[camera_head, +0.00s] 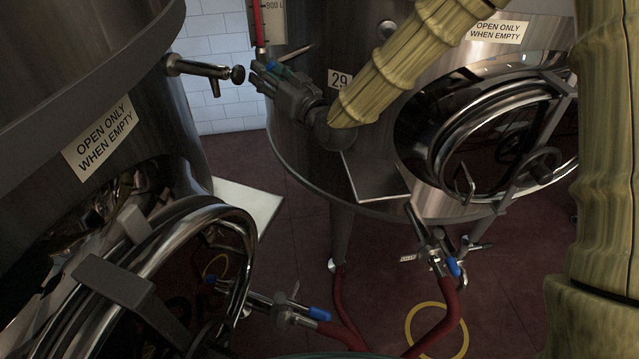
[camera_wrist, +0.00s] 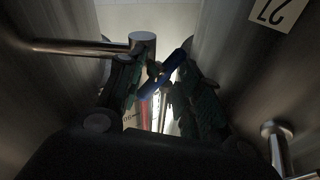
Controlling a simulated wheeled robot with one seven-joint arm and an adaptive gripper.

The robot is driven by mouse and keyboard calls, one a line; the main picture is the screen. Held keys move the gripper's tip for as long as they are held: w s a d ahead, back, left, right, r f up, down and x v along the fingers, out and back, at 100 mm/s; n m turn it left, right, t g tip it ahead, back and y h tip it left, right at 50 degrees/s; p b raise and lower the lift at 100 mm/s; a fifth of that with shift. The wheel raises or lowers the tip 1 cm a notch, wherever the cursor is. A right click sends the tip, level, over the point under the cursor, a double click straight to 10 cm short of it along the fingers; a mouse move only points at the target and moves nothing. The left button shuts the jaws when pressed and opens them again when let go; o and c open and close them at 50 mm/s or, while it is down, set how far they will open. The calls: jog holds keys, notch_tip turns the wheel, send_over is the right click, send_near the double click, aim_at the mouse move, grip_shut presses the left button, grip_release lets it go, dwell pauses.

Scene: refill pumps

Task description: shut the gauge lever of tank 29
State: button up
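Tank 29 (camera_head: 300,135) is the steel tank at the back right in the head view, with its number plate (camera_head: 340,79). Its gauge (camera_head: 268,22) has a red column and stands at the tank's left side. The gauge lever has a blue handle (camera_head: 272,67), small and partly hidden by my gripper (camera_head: 264,78). In the wrist view the blue lever handle (camera_wrist: 160,76) lies slantwise between the two green-padded fingers of my gripper (camera_wrist: 163,80). The fingers stand apart, one on each side of it. Whether either finger touches it I cannot tell.
A second tank (camera_head: 60,60) stands close at the left, its tap (camera_head: 205,70) pointing toward my gripper. Valves with blue handles (camera_head: 453,267) and red hoses (camera_head: 440,325) are low down. White tiles lie behind.

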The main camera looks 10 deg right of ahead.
jog(key=s+d+n+g, duration=0.25)
jog(key=s+d, duration=0.35)
jog(key=s, duration=0.3)
jog(key=s+d+f+m+g+h+b, duration=0.1)
jog(key=s+f+h+b, duration=0.1)
jog(key=f, duration=1.1)
jog(key=s+d+f+m+g+h+b, duration=0.1)
jog(key=s+d+f+h+b, duration=0.1)
jog(key=f, duration=1.1)
jog(key=shift+s+d+g+b, duration=0.25)
jog(key=shift+d+g+b, duration=0.05)
jog(key=shift+g+b, duration=0.1)
jog(key=shift+m, duration=0.25)
